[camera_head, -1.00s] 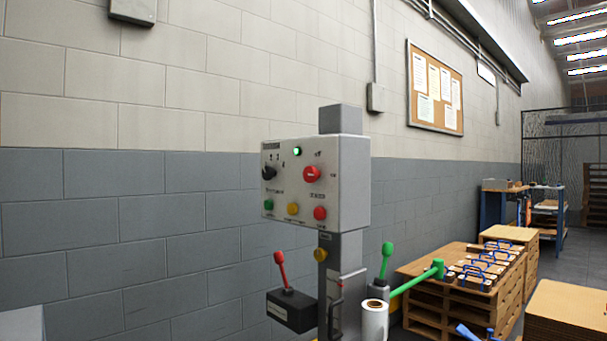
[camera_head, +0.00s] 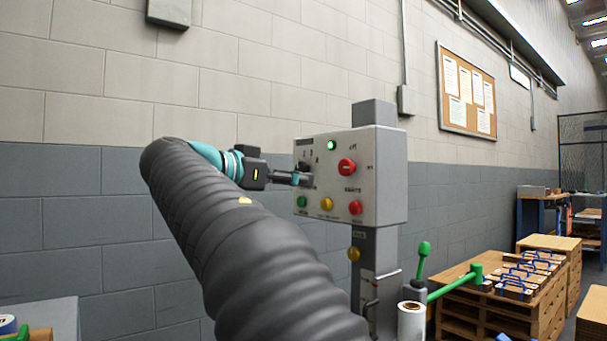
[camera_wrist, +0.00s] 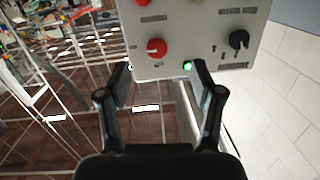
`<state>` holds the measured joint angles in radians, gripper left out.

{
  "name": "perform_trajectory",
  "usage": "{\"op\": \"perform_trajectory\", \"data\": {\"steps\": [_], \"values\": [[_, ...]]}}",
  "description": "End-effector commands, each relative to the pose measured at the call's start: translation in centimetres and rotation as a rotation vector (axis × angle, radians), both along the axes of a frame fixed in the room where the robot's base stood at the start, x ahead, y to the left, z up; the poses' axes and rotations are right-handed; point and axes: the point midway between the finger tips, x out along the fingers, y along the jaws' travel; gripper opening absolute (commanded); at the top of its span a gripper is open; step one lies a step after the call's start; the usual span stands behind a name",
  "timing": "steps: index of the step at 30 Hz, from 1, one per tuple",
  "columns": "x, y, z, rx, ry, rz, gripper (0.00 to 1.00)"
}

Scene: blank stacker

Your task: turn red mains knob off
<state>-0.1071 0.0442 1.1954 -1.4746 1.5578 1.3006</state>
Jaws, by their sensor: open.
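The red mains knob (camera_head: 347,167) sits on the upper right of the light grey control panel (camera_head: 385,175) in the head view, with a small pale mark on it. In the wrist view the panel appears upside down, with the red knob (camera_wrist: 156,48) just beyond the gap between the fingers. My gripper (camera_head: 303,179) is in front of the panel's left side in the head view and partly covers the black selector knob. In the wrist view my gripper (camera_wrist: 161,66) is open with nothing between its fingers. Contact with the panel cannot be told.
A green lamp (camera_head: 332,145) glows beside the red knob. Green (camera_head: 302,202), yellow (camera_head: 327,204) and red (camera_head: 355,208) buttons line the panel below. The black selector knob (camera_wrist: 239,39) shows in the wrist view. A green-handled lever (camera_head: 424,255) and pallets (camera_head: 510,305) stand to the right.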

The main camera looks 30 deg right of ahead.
Motion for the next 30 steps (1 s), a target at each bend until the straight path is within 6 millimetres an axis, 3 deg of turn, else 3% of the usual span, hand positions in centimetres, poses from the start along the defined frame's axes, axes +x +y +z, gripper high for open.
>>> {"op": "perform_trajectory", "data": {"steps": [3, 11, 24, 30], "values": [[0.1, 0.2, 1.8, -0.05, -0.099, -0.055, 0.66], [0.1, -1.5, 2.7, -0.073, -0.145, -0.085, 0.66], [0.7, -9.4, 2.7, -0.072, -0.142, -0.083, 0.66], [1.0, -12.2, 2.7, -0.071, -0.142, -0.08, 0.66]]}}
